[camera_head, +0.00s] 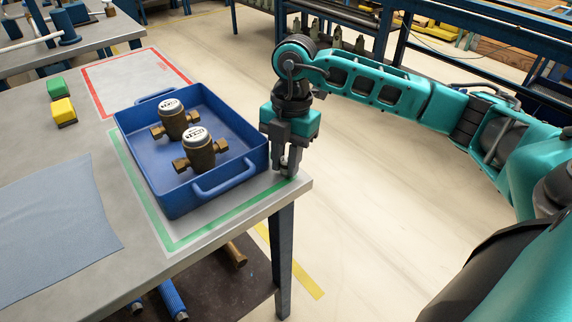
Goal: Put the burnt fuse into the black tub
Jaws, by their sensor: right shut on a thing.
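I see no burnt fuse that I can make out, and no black tub. My right gripper (285,166) points down at the table's right corner, just right of the blue tray (152,169). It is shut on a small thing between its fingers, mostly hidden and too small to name. The fingertips are low, close to the tabletop; I cannot tell whether they touch it or the tray wall. My left gripper is not in view.
The blue tray holds two brass meters (202,155) and stands within a green outline. Open floor (390,210) lies to the right.

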